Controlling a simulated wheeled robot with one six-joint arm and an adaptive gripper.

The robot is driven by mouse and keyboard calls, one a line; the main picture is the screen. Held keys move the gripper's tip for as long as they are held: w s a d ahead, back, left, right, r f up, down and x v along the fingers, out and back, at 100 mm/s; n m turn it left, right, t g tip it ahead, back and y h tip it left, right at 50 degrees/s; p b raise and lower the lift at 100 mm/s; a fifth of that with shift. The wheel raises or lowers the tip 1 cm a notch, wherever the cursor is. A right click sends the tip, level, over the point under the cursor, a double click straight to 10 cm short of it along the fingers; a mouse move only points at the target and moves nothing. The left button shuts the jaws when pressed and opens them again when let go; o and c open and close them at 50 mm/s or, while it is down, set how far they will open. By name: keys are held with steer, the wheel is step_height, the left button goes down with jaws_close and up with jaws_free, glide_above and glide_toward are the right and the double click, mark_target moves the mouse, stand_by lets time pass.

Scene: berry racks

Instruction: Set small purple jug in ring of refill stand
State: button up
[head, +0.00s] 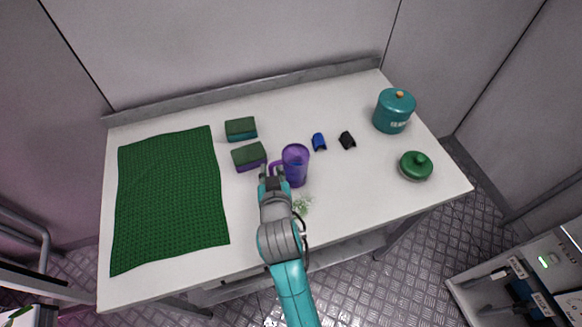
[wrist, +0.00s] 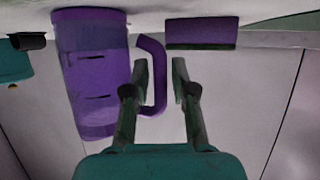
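The purple jug (head: 296,166) stands upright on the white table near its middle, with its handle toward the left. In the wrist view the jug (wrist: 88,75) fills the left side, and its handle (wrist: 160,75) reaches between my fingers. My gripper (head: 270,177) is beside the jug at its handle side; in the wrist view my gripper (wrist: 160,80) is open, its fingers on either side of the handle, with a gap visible at least on the right. I cannot tell whether the left finger touches the handle. No refill stand with a ring is recognisable in either view.
Two sponges (head: 249,156) (head: 241,129) lie left of the jug. A green mat (head: 170,200) covers the table's left. Blue (head: 319,142) and black (head: 347,140) small items, a teal canister (head: 393,112) and a green lidded item (head: 416,166) are to the right.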

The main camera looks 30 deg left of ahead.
jaws_close()
steer(key=shift+r, duration=0.1)
